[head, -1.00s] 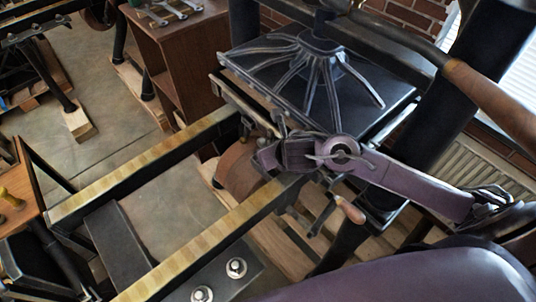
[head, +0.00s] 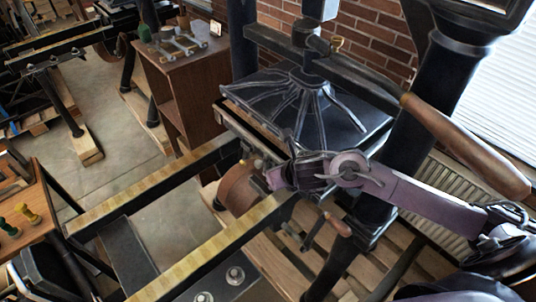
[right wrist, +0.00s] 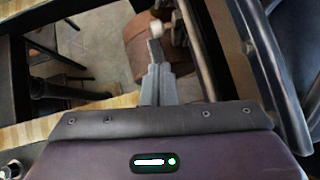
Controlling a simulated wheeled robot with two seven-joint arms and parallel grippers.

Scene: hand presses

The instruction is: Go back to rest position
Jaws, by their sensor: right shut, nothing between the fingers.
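My right arm (head: 400,195), purple, reaches in from the right in the head view, and its hand is in front of the black hand press (head: 310,105). In the right wrist view my right gripper (right wrist: 157,72) has its grey fingers together with nothing between them. A small pale knob (right wrist: 156,27) shows just beyond the fingertips; I cannot tell whether they touch it. My left gripper is not in view.
Two yellow-topped rails (head: 155,188) run from the press to the lower left. A long wooden handle (head: 470,145) juts out at the right. A small wooden-handled crank (head: 338,225) is below my arm. A wooden cabinet (head: 185,65) stands behind.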

